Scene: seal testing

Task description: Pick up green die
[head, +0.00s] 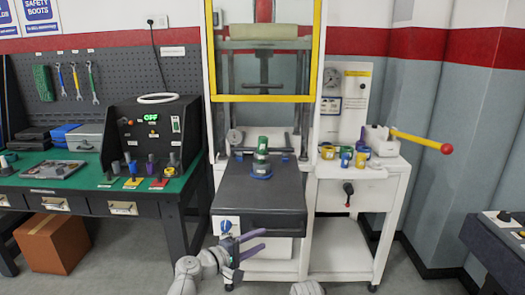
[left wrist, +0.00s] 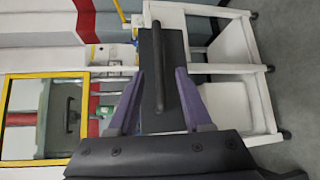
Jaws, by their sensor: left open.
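A green shape, likely the same die, shows small at the left edge of my left finger in the left wrist view (left wrist: 105,111). My left gripper (head: 263,240) is open and empty. Its purple fingers are in front of the press table, low and well apart from the die. In the left wrist view the fingers (left wrist: 160,73) spread with a dark bar beyond them.
The yellow press frame (head: 262,98) rises behind the die. A white cart (head: 385,180) on the right holds yellow and blue parts and a yellow lever with a red knob (head: 447,148). A green-topped bench (head: 80,178) stands left, with a cardboard box (head: 53,243) below.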

